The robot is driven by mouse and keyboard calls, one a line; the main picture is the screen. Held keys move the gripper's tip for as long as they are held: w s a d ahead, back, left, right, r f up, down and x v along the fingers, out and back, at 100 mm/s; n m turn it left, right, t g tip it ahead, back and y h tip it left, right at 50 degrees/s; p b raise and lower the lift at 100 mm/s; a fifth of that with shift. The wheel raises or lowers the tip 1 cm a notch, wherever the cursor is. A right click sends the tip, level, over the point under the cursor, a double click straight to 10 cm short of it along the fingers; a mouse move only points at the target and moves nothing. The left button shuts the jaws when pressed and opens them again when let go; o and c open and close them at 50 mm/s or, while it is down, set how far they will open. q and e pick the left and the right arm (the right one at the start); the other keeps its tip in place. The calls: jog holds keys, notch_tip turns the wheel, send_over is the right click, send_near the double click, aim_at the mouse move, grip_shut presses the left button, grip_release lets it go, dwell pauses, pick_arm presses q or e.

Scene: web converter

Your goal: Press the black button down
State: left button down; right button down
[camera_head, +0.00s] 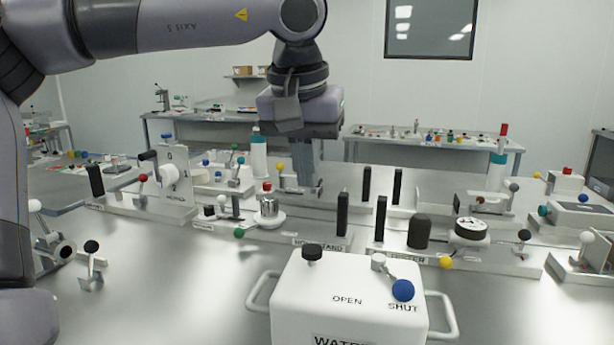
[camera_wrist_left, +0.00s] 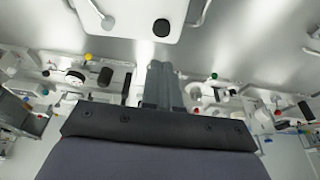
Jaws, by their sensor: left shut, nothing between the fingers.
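A round black knob (camera_head: 312,253) stands on top of the white box (camera_head: 345,285) marked OPEN and SHUT, at the front of the bench. A dark rounded dome (camera_head: 419,232) stands upright on a plate behind the box. I cannot tell which of these is the black button. In the left wrist view the knob (camera_wrist_left: 162,27) and the dome (camera_wrist_left: 105,76) also show. My left gripper (camera_head: 304,180) points down over the back of the bench, shut and empty, behind both and touching neither. It shows in the wrist view (camera_wrist_left: 160,66). My right gripper is not in view.
Upright black posts (camera_head: 343,214) and a round gauge (camera_head: 470,230) stand near the dome. A blue ball (camera_head: 403,290) is on the white box's right side. A silver cylinder (camera_head: 268,211) stands in front of my left gripper.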

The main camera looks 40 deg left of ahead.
pick_arm(q)
send_near(310, 251)
jog(key=x, duration=0.2)
jog(key=w+x, duration=0.1)
jog(key=x, duration=0.2)
jog(key=shift+w+a+f, duration=0.1)
jog(key=shift+a, duration=0.15)
jog(key=shift+f, duration=0.65)
notch_tip(310, 251, down, 2)
jog(key=shift+f+b, duration=0.1)
jog(key=shift+b, duration=0.8)
jog(key=v, duration=0.7)
jog(key=shift+r, duration=0.4)
